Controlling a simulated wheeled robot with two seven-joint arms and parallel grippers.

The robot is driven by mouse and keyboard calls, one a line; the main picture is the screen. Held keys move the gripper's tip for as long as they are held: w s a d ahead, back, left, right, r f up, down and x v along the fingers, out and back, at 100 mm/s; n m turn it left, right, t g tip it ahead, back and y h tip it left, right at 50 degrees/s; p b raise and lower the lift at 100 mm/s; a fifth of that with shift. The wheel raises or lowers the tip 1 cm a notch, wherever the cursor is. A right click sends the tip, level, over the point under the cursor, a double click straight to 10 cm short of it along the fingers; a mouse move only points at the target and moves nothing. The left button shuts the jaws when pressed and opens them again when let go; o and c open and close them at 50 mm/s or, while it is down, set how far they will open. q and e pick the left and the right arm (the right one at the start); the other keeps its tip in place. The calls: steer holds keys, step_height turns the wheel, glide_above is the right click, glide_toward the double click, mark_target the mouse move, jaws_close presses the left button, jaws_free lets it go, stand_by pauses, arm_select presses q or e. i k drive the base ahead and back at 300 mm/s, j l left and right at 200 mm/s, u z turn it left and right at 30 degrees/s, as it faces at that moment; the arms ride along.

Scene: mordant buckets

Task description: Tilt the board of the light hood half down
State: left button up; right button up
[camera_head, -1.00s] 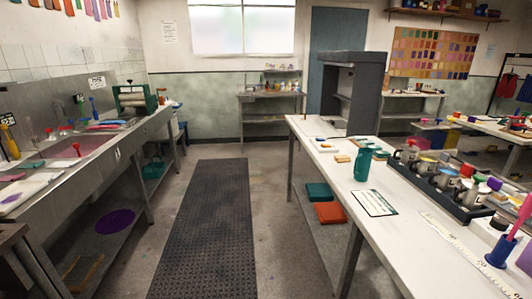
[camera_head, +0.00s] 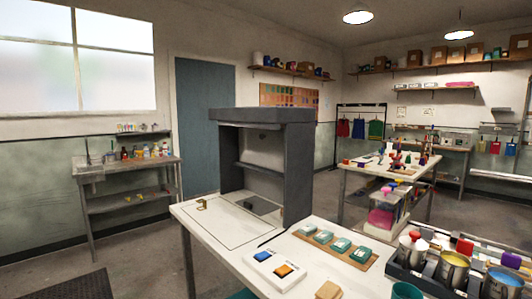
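The light hood (camera_head: 298,165) is a dark grey, open-fronted box standing on the white table. A dark ledge runs across its inside at mid-height. A flat white panel (camera_head: 222,228) with a thin dark outline lies level with the table top, extending out from the hood's opening. A small brass-coloured catch or handle (camera_head: 202,204) sits near its far left edge. I cannot tell for sure whether this panel is the hood's board. A darker grey patch (camera_head: 262,207) shows on the hood's floor. Neither of my grippers is in view.
On the white table (camera_head: 212,262), a white tray with blue and orange squares (camera_head: 276,269) and a board of teal blocks (camera_head: 335,245) stand before the hood. Metal cans (camera_head: 452,269) stand at right. A metal side table (camera_head: 128,199) stands at left; open floor lies between.

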mark_target(261, 148)
steer(key=i+j, duration=0.1)
steer(key=j, duration=0.15)
steer(key=j+z, duration=0.1)
steer(key=i+j+z, duration=0.1)
steer(key=z, duration=0.4)
steer(key=i+j+z, duration=0.1)
steer(key=j+z, duration=0.2)
steer(key=z, duration=0.2)
steer(key=j+z, duration=0.25)
steer(key=z, duration=0.25)
